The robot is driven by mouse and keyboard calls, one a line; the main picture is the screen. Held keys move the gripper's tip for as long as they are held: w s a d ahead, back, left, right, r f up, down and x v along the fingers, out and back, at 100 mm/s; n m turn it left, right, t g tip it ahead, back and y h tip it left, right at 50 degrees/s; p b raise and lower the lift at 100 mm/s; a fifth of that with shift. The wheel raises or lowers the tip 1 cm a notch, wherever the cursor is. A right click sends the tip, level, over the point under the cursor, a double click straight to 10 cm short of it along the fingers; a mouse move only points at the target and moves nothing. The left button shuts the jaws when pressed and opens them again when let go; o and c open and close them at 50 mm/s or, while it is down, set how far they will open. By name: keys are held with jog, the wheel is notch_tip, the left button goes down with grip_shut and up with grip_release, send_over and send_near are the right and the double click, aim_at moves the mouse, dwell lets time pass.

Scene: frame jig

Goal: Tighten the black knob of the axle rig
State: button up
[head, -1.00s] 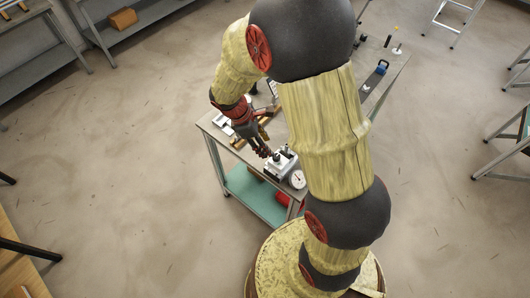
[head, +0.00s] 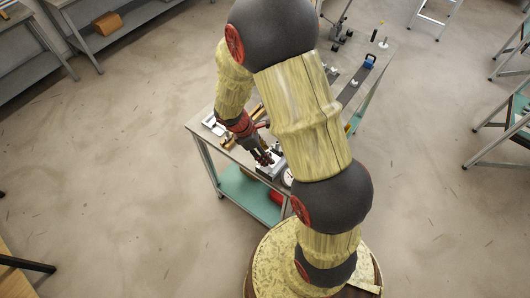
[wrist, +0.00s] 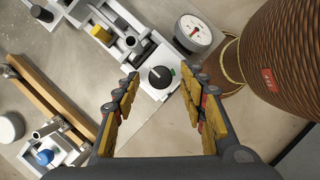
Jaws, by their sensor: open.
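The black knob (wrist: 160,77) is round, with a pale line on its top, and sits on the white end block of the axle rig (wrist: 140,50) in the wrist view. A small green mark lies beside it. My gripper (wrist: 163,95) is open, with one finger on each side of the knob in the picture. No contact with the knob shows. In the head view my gripper (head: 264,158) is over the rig (head: 268,171) on the workbench, and the knob itself is hidden.
A round dial gauge (wrist: 194,32) stands close beside the rig. A second fixture with a blue knob (wrist: 45,156) and wooden bars (wrist: 48,92) lie to the left. A blue-handled tool (head: 369,61) is at the bench's far end.

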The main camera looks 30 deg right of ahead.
jog(key=shift+c, duration=0.7)
grip_shut()
jog(key=shift+m, duration=0.3)
jog(key=m+g+p, duration=0.1)
jog(key=m, duration=0.1)
jog(key=m+y, duration=0.1)
jog(key=m, duration=0.1)
jog(key=shift+w+d+r+g+p, duration=0.1)
jog(key=shift+w+d+g+p, duration=0.1)
jog(key=shift+g+p, duration=0.2)
jog(key=m, duration=0.2)
jog(key=m+y+p, duration=0.1)
jog(key=m, duration=0.2)
jog(key=shift+d+g+y, duration=0.15)
jog(key=shift+g+y, duration=0.15)
jog(key=shift+g, duration=0.1)
jog(key=m+y, duration=0.1)
jog(key=m, duration=0.3)
jog(key=m+y, duration=0.1)
jog(key=m, duration=0.1)
jog(key=shift+d+y+p, duration=0.25)
jog(key=shift+y+p, duration=0.05)
jog(key=m+y, duration=0.1)
jog(key=m, duration=0.2)
jog(key=m+t+y, duration=0.1)
jog(key=m, duration=0.2)
jog(key=shift+s+d, duration=0.15)
jog(key=shift+m, duration=0.4)
